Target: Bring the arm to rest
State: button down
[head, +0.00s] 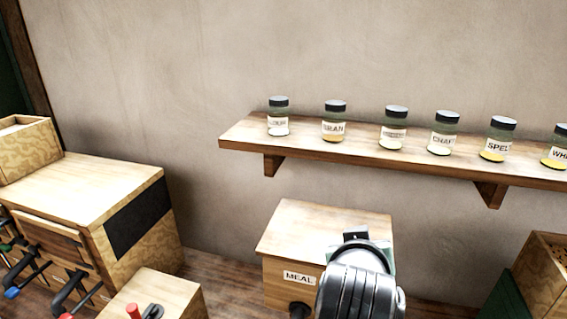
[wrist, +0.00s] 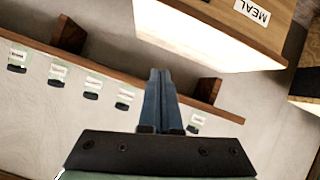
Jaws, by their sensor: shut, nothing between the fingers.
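My gripper (wrist: 160,75) is shut and empty in the wrist view, its two blue fingers pressed side by side. It points toward the wooden box marked MEAL (wrist: 205,28), with clear space between the fingertips and the box edge as seen there. In the head view my arm rises at the lower middle, in front of the right part of the MEAL box (head: 290,240). My fingers cannot be made out in the head view.
A wall shelf (head: 400,160) holds several labelled jars with dark lids; the shelf also shows in the wrist view (wrist: 30,48), partly behind my fingers. A wooden cabinet (head: 80,185) with clamps stands at left. A wooden bin (head: 545,275) stands at lower right. The wall above the shelf is bare.

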jog(key=s+a+r+t+y, duration=0.35)
jog(key=a+r+t, duration=0.25)
jog(key=a+r, duration=0.6)
jog(key=s+r+t+b, duration=1)
jog(key=s+r+b, duration=0.1)
jog(key=s+b, duration=0.1)
jog(key=shift+a+y+b, duration=0.35)
jog(key=shift+b, duration=0.25)
